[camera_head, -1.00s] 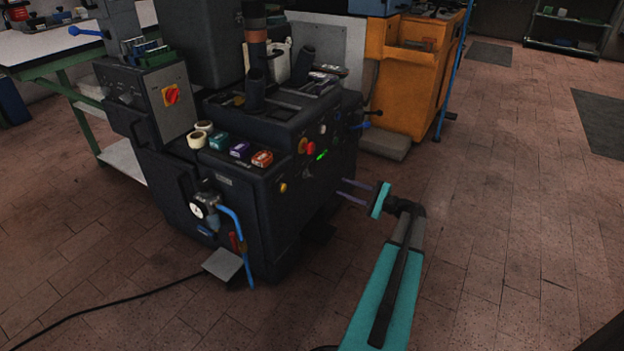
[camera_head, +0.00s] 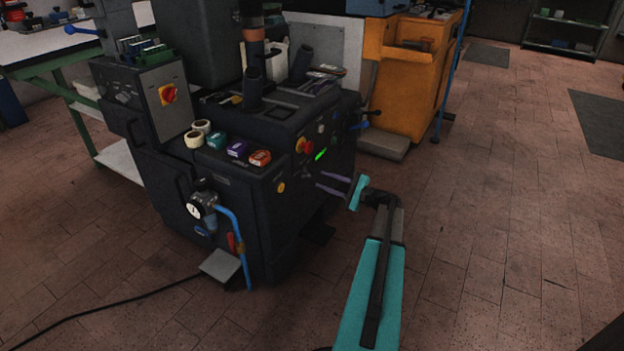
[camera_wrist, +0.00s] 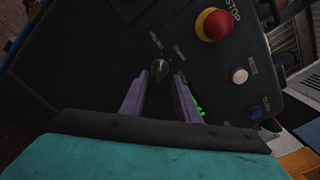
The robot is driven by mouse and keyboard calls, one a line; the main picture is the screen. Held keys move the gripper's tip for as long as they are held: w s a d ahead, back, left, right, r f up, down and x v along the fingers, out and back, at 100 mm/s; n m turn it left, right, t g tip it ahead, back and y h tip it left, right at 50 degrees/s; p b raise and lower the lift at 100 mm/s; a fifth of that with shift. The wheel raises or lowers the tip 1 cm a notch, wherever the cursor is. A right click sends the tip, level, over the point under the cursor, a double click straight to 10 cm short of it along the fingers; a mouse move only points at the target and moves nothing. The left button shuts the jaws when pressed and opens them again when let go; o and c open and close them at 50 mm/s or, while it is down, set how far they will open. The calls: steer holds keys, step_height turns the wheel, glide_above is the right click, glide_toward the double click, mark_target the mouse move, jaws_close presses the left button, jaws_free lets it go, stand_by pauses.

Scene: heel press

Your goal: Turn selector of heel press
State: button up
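The heel press (camera_head: 235,190) is a dark machine at the left centre of the head view. Its selector (camera_wrist: 159,69) is a small dark knob on the black control panel in the wrist view, with small white labels above it. I cannot make out the selector clearly in the head view. My gripper (camera_head: 319,180) is at the press's right-hand front face, below the green light. In the wrist view, its two purple fingers (camera_wrist: 157,80) are apart, one on each side of the selector's lower end. A gap shows on both sides, and I cannot tell whether either finger touches it.
A red stop button (camera_wrist: 213,24), a white button (camera_wrist: 239,76) and a blue button (camera_wrist: 256,112) lie right of the selector. A green light (camera_wrist: 199,111) is partly behind the right finger. An orange cabinet (camera_head: 412,95) stands behind.

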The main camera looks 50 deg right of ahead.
mark_target(309, 175)
steer(key=shift+b+x, duration=0.6)
steer(key=shift+x, duration=2.45)
jaws_close()
